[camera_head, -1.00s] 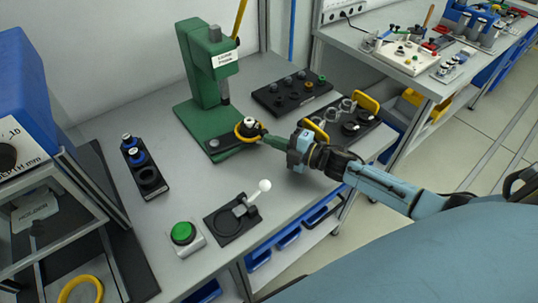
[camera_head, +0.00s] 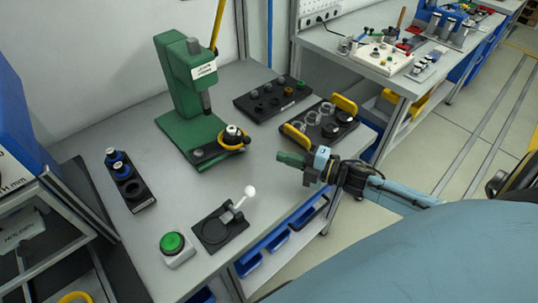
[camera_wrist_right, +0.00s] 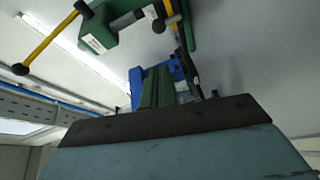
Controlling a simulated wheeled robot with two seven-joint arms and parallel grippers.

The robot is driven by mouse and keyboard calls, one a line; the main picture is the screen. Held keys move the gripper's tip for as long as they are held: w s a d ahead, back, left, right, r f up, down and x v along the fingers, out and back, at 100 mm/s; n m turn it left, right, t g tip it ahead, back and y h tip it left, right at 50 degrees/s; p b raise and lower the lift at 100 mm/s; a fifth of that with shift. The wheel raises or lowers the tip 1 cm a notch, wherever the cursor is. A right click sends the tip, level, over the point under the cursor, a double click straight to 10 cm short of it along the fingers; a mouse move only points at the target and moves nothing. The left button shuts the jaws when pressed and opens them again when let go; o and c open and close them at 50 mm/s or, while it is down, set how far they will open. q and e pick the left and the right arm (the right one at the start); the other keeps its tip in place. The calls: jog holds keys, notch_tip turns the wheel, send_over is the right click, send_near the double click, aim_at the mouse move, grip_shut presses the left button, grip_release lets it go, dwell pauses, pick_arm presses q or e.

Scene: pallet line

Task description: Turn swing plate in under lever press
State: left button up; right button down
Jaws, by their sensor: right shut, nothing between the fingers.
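The green lever press (camera_head: 184,85) stands at the back of the bench with its ram (camera_head: 206,102) pointing down. It also shows in the wrist view (camera_wrist_right: 110,28). The dark swing plate (camera_head: 205,153) lies low at the press base. Its outer end points right, out to the side of the ram. A yellow ring (camera_head: 231,146) with a black and silver part (camera_head: 232,133) in it sits on that end. My right gripper (camera_head: 284,159) is shut and empty, right of the plate and apart from it, near the bench's front edge. My left gripper is out of view.
Behind and right of the plate are a black tray with plugs (camera_head: 248,103) and a tray with clear rings and yellow handles (camera_head: 312,134). In front are a green button (camera_head: 172,243) and a white-knobbed lever (camera_head: 249,191). Bare bench lies between gripper and plate.

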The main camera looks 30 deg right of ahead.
jog(key=shift+s+d+r, duration=0.1)
jog(key=shift+s+d, duration=0.5)
jog(key=shift+d, duration=0.1)
